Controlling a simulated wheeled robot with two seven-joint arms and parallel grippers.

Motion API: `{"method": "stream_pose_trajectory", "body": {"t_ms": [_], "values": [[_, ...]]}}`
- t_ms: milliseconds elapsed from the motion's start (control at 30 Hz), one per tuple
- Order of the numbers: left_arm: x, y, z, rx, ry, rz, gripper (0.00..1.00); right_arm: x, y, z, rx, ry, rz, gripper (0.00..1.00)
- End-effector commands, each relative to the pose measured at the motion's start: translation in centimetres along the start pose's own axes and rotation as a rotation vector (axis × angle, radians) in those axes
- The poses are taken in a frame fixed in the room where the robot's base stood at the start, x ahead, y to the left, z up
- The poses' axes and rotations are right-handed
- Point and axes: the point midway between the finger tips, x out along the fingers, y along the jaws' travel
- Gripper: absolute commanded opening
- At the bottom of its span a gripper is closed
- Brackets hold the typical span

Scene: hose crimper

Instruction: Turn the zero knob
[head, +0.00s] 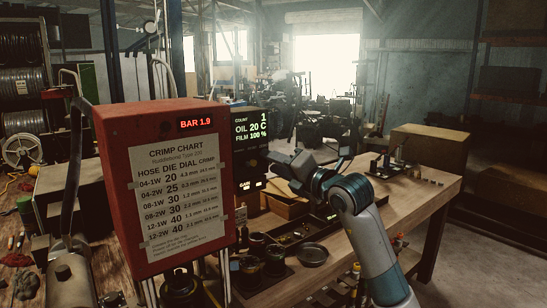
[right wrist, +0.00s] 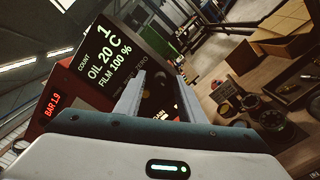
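The crimper's black readout panel (head: 249,135) stands beside the red box and shows COUNT 1, OIL 20 C and FILM 100 %. The dark zero knob (head: 252,163) appears low on this panel, above a small lit display; its outline is hard to make out. The panel's readout (right wrist: 105,50) also shows in the right wrist view, with a small ZERO label at its lower right. My right gripper (head: 277,165) is just right of the panel, pointing at it. In the right wrist view its two fingers (right wrist: 158,88) are apart, with the dark panel face between them. My left gripper is not in view.
The red box (head: 180,190) carries a crimp chart and a BAR 1.9 display. Round dies or cups (head: 275,258) and a small dish (head: 312,254) sit below the right gripper.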

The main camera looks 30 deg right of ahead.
Motion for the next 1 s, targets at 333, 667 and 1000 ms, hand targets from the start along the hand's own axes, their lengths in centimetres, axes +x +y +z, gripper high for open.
{"method": "stream_pose_trajectory", "body": {"t_ms": [333,667,1000], "values": [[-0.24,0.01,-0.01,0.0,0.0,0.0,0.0,0.58,-0.04,-0.06,0.0,0.0,0.0,0.36],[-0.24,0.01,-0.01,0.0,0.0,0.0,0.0,0.55,-0.04,-0.06,0.0,0.001,0.0,0.0],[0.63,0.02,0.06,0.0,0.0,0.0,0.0,0.55,-0.18,-0.16,-0.044,0.0,0.001,0.0]]}}
